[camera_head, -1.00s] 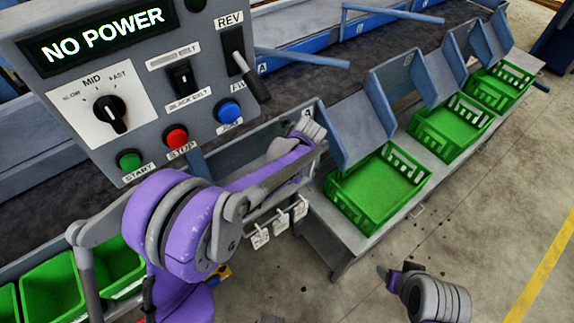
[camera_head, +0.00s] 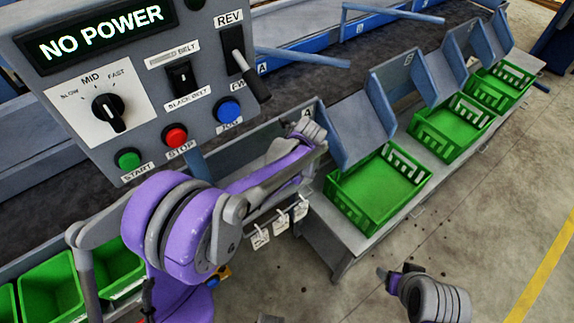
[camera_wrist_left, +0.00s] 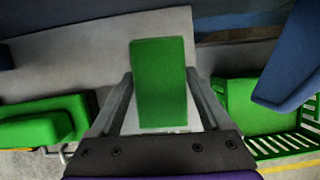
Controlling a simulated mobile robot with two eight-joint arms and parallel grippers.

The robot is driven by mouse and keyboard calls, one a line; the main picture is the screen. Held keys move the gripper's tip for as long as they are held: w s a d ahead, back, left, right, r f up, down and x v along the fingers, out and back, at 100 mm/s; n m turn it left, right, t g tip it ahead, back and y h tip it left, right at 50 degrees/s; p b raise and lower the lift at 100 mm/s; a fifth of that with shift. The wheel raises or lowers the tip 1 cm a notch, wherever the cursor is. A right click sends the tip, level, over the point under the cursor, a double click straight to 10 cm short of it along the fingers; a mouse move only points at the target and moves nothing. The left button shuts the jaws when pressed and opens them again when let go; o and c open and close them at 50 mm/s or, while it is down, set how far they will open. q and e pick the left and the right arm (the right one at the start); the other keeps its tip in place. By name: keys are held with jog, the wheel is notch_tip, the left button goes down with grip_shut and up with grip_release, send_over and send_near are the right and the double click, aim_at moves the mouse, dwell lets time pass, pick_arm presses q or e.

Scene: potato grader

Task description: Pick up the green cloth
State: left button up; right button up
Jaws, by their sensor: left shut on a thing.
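The green cloth (camera_wrist_left: 160,95) shows in the left wrist view as an upright green strip between the two grey fingers of my left gripper (camera_wrist_left: 158,80). The gripper is shut on it. In the head view my left gripper (camera_head: 312,132) is beside the bench's near end, left of the nearest green crate, and the cloth cannot be made out there. My right gripper (camera_head: 394,274) is low at the bottom right of the head view, over the floor. Its fingers are only partly visible, and I cannot tell whether it is open.
A control panel (camera_head: 150,85) reading NO POWER stands at the upper left. Green crates (camera_head: 375,190) sit along the bench (camera_head: 345,245) under blue chutes (camera_head: 352,125). White tags (camera_head: 281,222) hang below the bench's near end. More green bins (camera_head: 52,285) are at lower left. Floor at right is clear.

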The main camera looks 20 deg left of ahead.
pick_arm(q)
jog(key=shift+c, duration=0.7)
jog(key=shift+r, duration=0.2)
jog(key=shift+d+r, duration=0.1)
jog(key=shift+r, duration=0.2)
jog(key=r, duration=0.6)
jog(key=shift+s+d+r, duration=0.3)
jog(key=shift+d, duration=0.05)
jog(key=s+d+b, duration=0.1)
jog(key=s+d, duration=1)
jog(key=d, duration=0.4)
jog(key=shift+s, duration=0.35)
jog(key=shift+f, duration=0.1)
